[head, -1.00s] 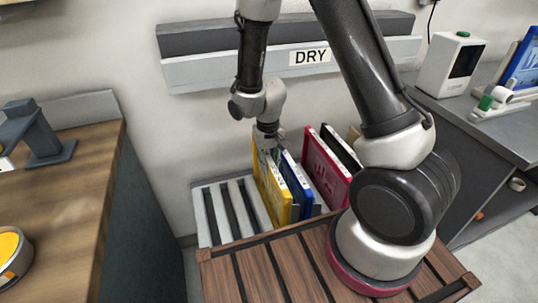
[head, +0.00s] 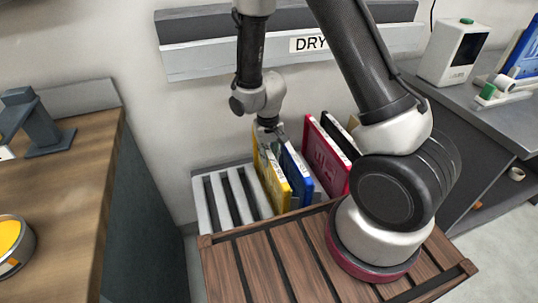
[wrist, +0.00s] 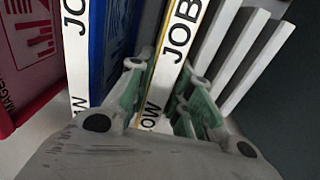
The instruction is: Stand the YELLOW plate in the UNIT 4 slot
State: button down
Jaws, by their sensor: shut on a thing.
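The yellow plate (head: 270,172) stands upright in the slotted rack (head: 207,208) on my body, just left of the blue plate. My gripper (head: 268,128) is above its top edge. In the wrist view my gripper (wrist: 160,90) has its green-padded fingers on both sides of the yellow plate (wrist: 170,62), shut on its edge, which bears the letters JOB. The UNIT 4 slot is not in view.
A blue plate (head: 297,178) stands close to the right of the yellow one, then a magenta plate (head: 326,160) and a black one (head: 341,137). Empty slots lie to the left. A wall rail marked DRY (head: 308,43) is behind. A wooden counter (head: 60,205) is at left, a grey bench (head: 500,125) at right.

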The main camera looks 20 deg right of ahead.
jog(key=shift+f, duration=0.1)
jog(key=c, duration=1.2)
grip_release()
notch_tip(320, 180, up, 12)
jog(key=shift+a, duration=0.1)
notch_tip(320, 180, up, 5)
jog(key=shift+f, duration=0.1)
